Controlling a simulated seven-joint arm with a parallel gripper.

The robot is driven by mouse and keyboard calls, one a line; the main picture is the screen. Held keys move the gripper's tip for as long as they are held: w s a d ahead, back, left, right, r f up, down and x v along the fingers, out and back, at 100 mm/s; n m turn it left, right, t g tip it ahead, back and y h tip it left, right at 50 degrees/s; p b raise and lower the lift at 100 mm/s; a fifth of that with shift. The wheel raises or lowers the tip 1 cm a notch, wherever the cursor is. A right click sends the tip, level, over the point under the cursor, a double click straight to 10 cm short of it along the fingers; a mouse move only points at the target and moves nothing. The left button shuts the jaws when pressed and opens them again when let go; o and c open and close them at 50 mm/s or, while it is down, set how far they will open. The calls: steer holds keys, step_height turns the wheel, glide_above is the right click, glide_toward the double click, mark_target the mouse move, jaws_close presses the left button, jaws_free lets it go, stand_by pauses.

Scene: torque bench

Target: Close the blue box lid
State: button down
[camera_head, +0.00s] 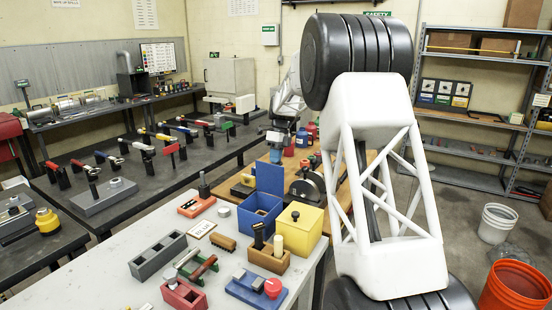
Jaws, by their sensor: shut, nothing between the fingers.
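The blue box (261,212) stands on the light grey bench, and I can see into its open top. Its blue lid (269,178) stands upright at the box's back edge. My gripper (276,155) is small in the view, just above and behind the top of the lid. Its fingers are shut with nothing between them. I cannot tell whether the fingertips touch the lid. My arm reaches in from the right, and its near links are large in the foreground.
A yellow box (301,226) with a knobbed lid stands right of the blue box. A wooden holder (267,260), a brush (223,242) and a white label card (200,229) are in front and left. A dark round tool (309,193) stands behind on a wooden table.

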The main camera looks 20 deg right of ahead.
mark_target(268, 164)
steer(key=shift+s+a+r+t+h, duration=0.2)
steer(key=shift+s+a+t+h, duration=0.2)
steer(key=shift+s+a, duration=0.15)
steer(key=shift+s+a+r+t+h, duration=0.2)
steer(key=shift+s+a+t+h, duration=0.2)
steer(key=shift+s+a, duration=0.1)
steer(key=shift+s+a+r+t+h, duration=0.1)
steer(key=shift+s+a+t+h, duration=0.55)
steer(key=shift+s+a, duration=0.25)
steer(key=s+a+f, duration=0.9)
steer(key=shift+s+a, duration=0.1)
